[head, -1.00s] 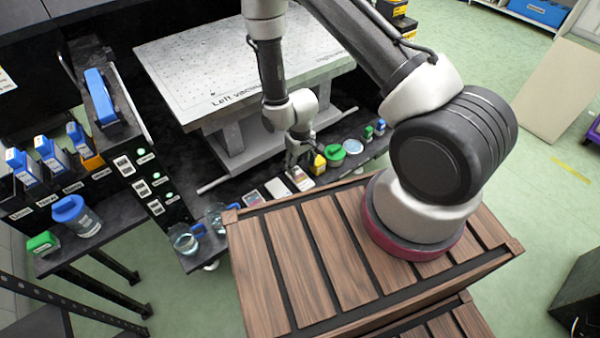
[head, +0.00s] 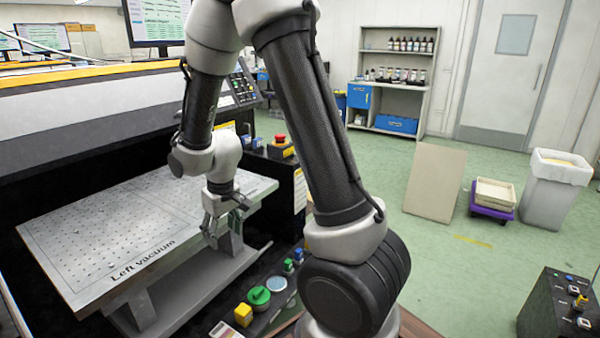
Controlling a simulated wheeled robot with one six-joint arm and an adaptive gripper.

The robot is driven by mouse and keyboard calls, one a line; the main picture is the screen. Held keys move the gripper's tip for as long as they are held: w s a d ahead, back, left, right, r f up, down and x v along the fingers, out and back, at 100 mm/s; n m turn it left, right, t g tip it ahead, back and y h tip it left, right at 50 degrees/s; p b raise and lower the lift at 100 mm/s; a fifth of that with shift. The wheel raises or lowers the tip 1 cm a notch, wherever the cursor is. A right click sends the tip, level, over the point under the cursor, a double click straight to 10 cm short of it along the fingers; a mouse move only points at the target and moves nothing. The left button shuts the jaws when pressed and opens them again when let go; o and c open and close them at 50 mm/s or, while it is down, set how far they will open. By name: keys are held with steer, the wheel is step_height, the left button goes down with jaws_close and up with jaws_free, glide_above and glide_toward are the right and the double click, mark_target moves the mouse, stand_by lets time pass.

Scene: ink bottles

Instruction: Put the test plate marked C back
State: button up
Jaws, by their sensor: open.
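My gripper (head: 226,222) hangs down in front of the right end of the perforated vacuum table (head: 110,232), above the dark front shelf. It is open, and I see nothing held in it. Any other test plates are out of view.
A red emergency button (head: 280,140) sits behind. Green floor is free at right, before a leaning board (head: 434,185).

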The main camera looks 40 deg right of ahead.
steer(key=s+d+r+m+t, duration=0.1)
steer(key=s+d+r, duration=0.25)
steer(key=r, duration=0.35)
steer(key=s+d+r, duration=0.2)
steer(key=s+r, duration=0.2)
steer(key=r, duration=0.3)
steer(key=s+d+r, duration=0.2)
steer(key=s+r, duration=0.2)
steer(key=s, duration=0.3)
steer(key=s+d+r+m+t, duration=0.1)
steer(key=s+d+r, duration=0.1)
steer(key=s+r, duration=0.2)
steer(key=s, duration=0.2)
steer(key=shift+s+r+t, duration=0.3)
steer(key=shift+s, duration=0.1)
